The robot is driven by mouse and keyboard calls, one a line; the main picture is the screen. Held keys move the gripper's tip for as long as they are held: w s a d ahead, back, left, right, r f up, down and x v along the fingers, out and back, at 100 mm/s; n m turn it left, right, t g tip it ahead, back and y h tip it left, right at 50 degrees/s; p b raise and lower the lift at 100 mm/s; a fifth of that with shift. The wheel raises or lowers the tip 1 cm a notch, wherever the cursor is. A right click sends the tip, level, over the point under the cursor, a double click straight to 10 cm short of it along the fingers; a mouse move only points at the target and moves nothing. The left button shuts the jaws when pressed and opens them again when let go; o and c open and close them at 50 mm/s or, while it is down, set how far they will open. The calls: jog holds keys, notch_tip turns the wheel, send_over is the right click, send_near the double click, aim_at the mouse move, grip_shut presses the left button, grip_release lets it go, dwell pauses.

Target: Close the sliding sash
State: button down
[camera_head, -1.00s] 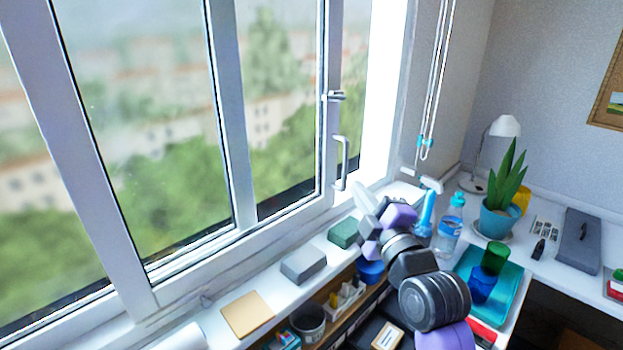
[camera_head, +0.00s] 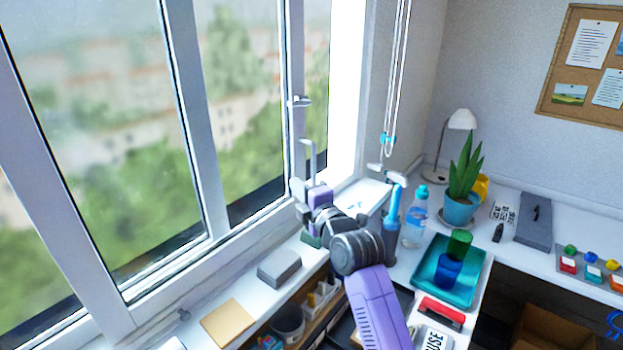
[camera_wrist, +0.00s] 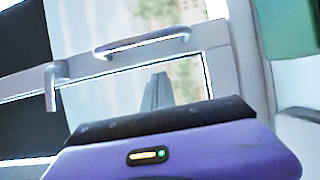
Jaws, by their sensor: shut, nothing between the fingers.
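The sliding sash is a white-framed pane, and its right stile (camera_head: 296,130) stands left of the white jamb (camera_head: 346,90). A strip of outdoors shows between them. A pull handle (camera_head: 312,160) and, above it, a small latch (camera_head: 300,101) are on the stile. My gripper (camera_head: 301,190) is beside the stile's lower part, just below the handle.
The sill below holds a grey block (camera_head: 279,267) and a tan pad (camera_head: 228,322). A teal tray (camera_head: 425,275) and a potted plant (camera_head: 461,205) are further right. Blind cords (camera_head: 392,80) hang by the jamb.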

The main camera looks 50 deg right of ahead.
jog(key=shift+s+d+p, duration=0.15)
jog(key=shift+s+d, duration=0.15)
jog(key=shift+d, duration=0.65)
jog(key=shift+s+d+p, duration=0.15)
jog(key=shift+s+d, duration=0.1)
jog(key=shift+d, duration=0.7)
